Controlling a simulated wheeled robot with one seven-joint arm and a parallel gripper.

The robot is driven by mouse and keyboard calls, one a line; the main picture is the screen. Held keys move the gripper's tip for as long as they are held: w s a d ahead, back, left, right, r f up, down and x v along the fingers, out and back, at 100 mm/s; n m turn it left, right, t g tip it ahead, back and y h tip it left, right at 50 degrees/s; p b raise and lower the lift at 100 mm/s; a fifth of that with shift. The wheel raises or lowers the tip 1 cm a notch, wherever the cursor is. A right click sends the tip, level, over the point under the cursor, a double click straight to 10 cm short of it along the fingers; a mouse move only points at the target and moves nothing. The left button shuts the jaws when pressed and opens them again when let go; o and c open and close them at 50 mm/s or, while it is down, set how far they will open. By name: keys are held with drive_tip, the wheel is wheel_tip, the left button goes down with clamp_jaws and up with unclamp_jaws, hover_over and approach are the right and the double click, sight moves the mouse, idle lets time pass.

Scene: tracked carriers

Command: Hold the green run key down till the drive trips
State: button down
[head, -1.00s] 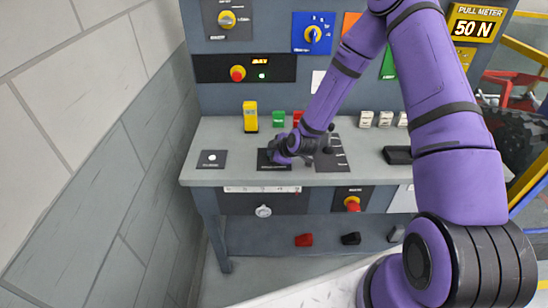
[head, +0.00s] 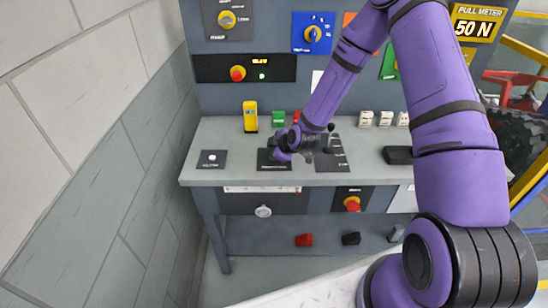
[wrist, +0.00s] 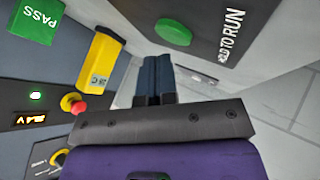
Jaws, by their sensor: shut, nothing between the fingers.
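The green run key (wrist: 173,32) is a round button on a dark plate (wrist: 205,30) marked "HOLD TO RUN" in the wrist view. Its whole green face shows, with no finger over it. In the head view the plate (head: 274,166) lies at the bench's front edge, and my gripper hides the key. My gripper (wrist: 158,62) is shut and empty, its fingertips pointing at the bench just beside the key in the picture. It also shows in the head view (head: 277,154). The drive's display (head: 260,62) is lit but hard to read, with a green lamp (head: 263,76) lit below it.
A red knob on a yellow collar (head: 237,73) sits left of the display. A yellow block (head: 250,116) and a green block (head: 279,118) stand behind my gripper. A plate with a white button (head: 211,158) lies left. A black lever plate (head: 331,155) is close on the right.

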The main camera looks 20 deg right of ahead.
drive_tip(key=shift+r, duration=0.25)
drive_tip(key=shift+r, duration=2.4)
drive_tip(key=shift+r, duration=0.1)
